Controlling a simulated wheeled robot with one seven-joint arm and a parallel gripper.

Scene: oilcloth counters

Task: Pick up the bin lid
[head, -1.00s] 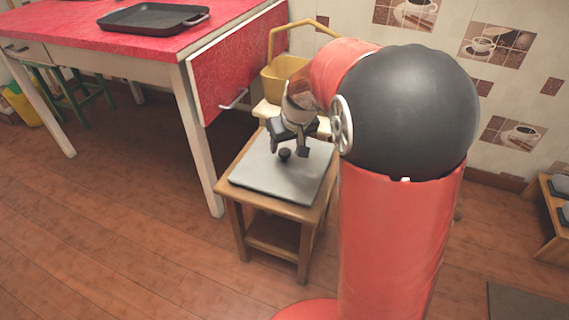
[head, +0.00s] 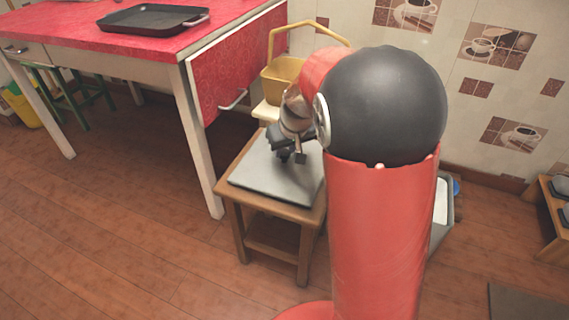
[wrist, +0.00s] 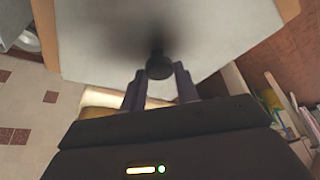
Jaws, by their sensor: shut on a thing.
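The bin lid (head: 258,181) is a flat, square grey plate with a dark round knob, lying on a small wooden stool (head: 248,206). In the wrist view the lid's pale top (wrist: 100,45) fills the upper middle, with the knob (wrist: 159,66) between the two fingers. My gripper (head: 290,157) is over the lid and shut on its knob; the fingers also show in the wrist view (wrist: 160,74). My red arm hides the lid's right edge in the head view. The lid looks level, and I see no clear gap between it and the stool.
A red-topped table (head: 120,42) with a black tray (head: 153,19) stands at the left. A yellow basket (head: 283,78) is behind the stool. A grey bin-like container (head: 441,226) is partly hidden behind my arm. Open wooden floor (head: 110,240) lies front left.

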